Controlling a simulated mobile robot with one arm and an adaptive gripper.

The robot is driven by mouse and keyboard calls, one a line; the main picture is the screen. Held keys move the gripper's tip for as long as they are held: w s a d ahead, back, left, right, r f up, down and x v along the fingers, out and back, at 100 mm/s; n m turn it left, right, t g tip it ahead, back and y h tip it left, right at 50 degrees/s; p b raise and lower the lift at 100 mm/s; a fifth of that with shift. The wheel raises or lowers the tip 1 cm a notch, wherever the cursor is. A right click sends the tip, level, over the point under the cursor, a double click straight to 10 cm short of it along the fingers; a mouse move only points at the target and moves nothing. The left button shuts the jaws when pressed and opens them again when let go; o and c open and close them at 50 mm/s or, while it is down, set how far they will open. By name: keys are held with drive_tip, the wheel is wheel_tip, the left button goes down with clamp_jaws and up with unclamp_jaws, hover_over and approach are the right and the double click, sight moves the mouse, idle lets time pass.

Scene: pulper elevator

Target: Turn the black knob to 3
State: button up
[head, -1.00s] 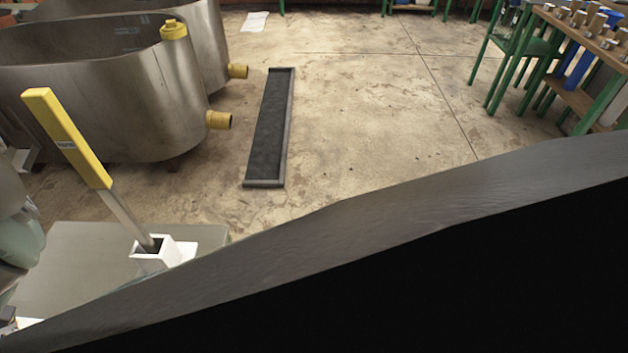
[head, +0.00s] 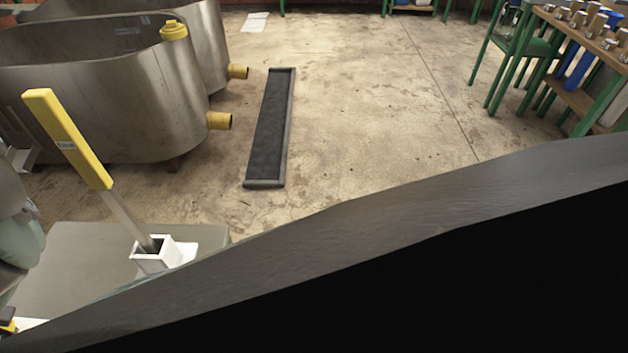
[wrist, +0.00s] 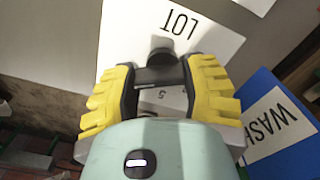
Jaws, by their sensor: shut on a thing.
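The black knob (wrist: 162,56) shows in the wrist view, on a white plate marked "LOT" (wrist: 178,24) that appears upside down. My gripper (wrist: 160,73) has its two yellow, ribbed fingers on either side of the knob and is shut on it. A dark bar spans between the fingers, and part of the knob is hidden. Small numerals show on the white surface between the fingers, but I cannot tell the knob's setting. The head view does not show the knob; a dark panel fills its lower right.
A blue sign reading "WASH" (wrist: 278,122) is right of my gripper in the wrist view. In the head view, a yellow-handled lever (head: 68,137) rises from a white socket (head: 160,258), with steel tanks (head: 110,105) behind. A black floor mat (head: 270,130) lies on open concrete.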

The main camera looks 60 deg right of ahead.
drive_tip(key=shift+n, duration=0.4)
drive_tip(key=n+b, duration=0.1)
drive_tip(key=n, duration=0.3)
drive_tip(key=shift+n, duration=0.3)
drive_tip(key=n+b, duration=0.1)
drive_tip(key=n, duration=0.5)
drive_tip(key=n+b, duration=0.1)
drive_tip(key=n, duration=0.5)
drive_tip(key=shift+a+n, duration=0.1)
drive_tip(key=shift+n, duration=0.2)
drive_tip(key=n, duration=0.5)
drive_tip(key=shift+s+n+b, duration=0.2)
drive_tip(key=shift+n+b, duration=0.1)
drive_tip(key=shift+n, duration=0.1)
drive_tip(key=o, duration=1.2)
